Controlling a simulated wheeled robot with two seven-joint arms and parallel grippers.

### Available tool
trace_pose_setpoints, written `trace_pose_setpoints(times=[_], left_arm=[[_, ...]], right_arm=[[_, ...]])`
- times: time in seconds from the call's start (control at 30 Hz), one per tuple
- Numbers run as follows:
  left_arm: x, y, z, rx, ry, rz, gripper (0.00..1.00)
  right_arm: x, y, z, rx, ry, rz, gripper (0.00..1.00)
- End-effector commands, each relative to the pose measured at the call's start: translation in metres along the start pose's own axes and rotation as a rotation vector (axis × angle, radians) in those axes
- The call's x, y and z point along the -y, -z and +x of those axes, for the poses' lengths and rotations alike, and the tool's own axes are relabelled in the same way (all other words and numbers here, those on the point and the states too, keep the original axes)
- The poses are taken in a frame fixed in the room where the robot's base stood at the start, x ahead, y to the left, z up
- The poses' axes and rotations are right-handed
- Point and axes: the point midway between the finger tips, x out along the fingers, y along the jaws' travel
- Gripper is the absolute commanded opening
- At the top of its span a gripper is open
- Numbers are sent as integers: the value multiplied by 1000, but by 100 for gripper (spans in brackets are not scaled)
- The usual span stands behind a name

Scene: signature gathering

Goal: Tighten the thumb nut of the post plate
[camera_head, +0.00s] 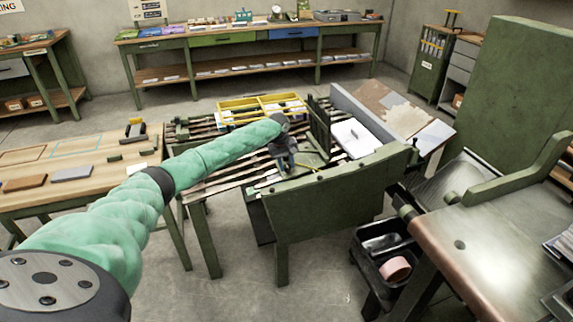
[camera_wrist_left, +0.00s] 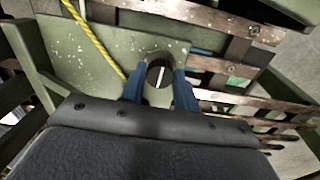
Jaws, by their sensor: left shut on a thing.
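The thumb nut (camera_wrist_left: 159,73) is a dark round knob with a white line across its top, in the middle of the left wrist view. It sits on the green, paint-chipped post plate (camera_wrist_left: 110,47). My left gripper (camera_wrist_left: 160,86) has its two blue fingers on either side of the nut, shut on it. In the head view my left gripper (camera_head: 287,165) is small and points down at the slatted table, by the green plate (camera_head: 312,158). The nut is hidden there. My right gripper is not in view.
A yellow rope (camera_wrist_left: 97,42) crosses the plate beside the nut. Dark slats (camera_wrist_left: 225,70) with gaps lie to the right. A yellow divided tray (camera_head: 237,107) stands behind my gripper. A green panel (camera_head: 335,200) rises at the front, and a white sheet (camera_head: 355,138) lies right.

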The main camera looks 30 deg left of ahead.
Motion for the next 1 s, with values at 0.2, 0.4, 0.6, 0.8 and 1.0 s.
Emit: trace_pose_setpoints(times=[0.2,0.4,0.6,0.8,1.0], left_arm=[[-1,-1,-1,2,0,98,8],[-1,-1,-2,2,-1,217,8],[-1,-1,-1,2,-1,337,8],[-1,0,-1,0,-1,470,8],[-1,-1,-1,1,-2,646,8]], right_arm=[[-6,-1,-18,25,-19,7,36],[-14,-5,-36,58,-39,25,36],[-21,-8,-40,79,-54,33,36],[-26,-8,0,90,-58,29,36],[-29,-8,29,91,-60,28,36]])
